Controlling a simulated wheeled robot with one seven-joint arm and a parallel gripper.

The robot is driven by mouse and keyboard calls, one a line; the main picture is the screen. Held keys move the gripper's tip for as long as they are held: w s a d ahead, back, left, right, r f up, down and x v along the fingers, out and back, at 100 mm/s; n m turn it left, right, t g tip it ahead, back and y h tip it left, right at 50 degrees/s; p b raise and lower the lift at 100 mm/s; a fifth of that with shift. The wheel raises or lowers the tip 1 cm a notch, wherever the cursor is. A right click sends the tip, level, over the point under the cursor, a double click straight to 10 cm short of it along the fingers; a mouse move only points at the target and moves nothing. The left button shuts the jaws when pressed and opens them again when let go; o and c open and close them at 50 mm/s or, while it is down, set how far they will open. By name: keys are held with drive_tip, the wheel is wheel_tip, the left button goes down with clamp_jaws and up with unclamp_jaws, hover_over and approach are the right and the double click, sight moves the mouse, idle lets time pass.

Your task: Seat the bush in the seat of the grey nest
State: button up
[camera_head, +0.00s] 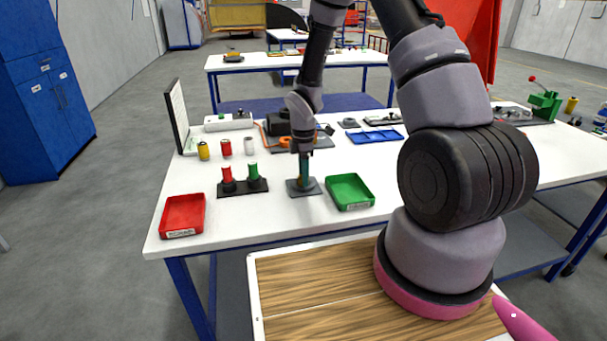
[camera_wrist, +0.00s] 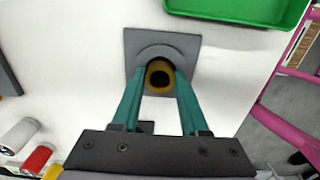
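The grey nest (camera_head: 314,190) is a square plate on the white table, and it also shows in the wrist view (camera_wrist: 190,44) with a raised round seat. The bush (camera_wrist: 160,65) is a brass-yellow ring with a dark bore, seen end-on over that seat. My gripper (camera_wrist: 160,77) has teal fingers on both sides of the bush, apparently touching it. In the head view my gripper (camera_head: 304,180) points straight down over the nest, and the bush is hidden there. I cannot tell whether the bush is fully down in the seat.
A green tray (camera_head: 349,191) stands close to the right of the nest. A dark rack (camera_head: 243,189) with red and green pegs stands to the left. A red tray (camera_head: 183,215) is at the front left corner. Yellow, red and white cylinders (camera_head: 226,148) stand behind the rack.

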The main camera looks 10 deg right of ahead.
drive_tip(key=o, duration=0.3)
drive_tip(key=shift+r, duration=0.15)
wheel_tip(320, 180, up, 21)
drive_tip(key=s+d+m+t, duration=0.1)
drive_tip(key=s+d+m, duration=0.1)
drive_tip(key=m, duration=0.2)
drive_tip(key=shift+s+d+r+m+t+y, duration=0.35)
drive_tip(key=shift+s+d+r+m+t, duration=0.5)
drive_tip(key=shift+s+r+m, duration=2.4)
drive_tip(key=shift+s+d+r+m+t+y, duration=0.35)
drive_tip(key=shift+s+r+m+t, duration=0.85)
drive_tip(key=shift+s+r+m, duration=2)
drive_tip(key=shift+s+d+r+m+t+y, duration=0.3)
drive_tip(key=shift+s+d+r+m+t, duration=0.6)
drive_tip(key=shift+s+r+m, duration=2.3)
drive_tip(key=shift+s+a+r+n, duration=0.2)
drive_tip(key=shift+s+r+n, duration=0.3)
drive_tip(key=shift+n, duration=0.05)
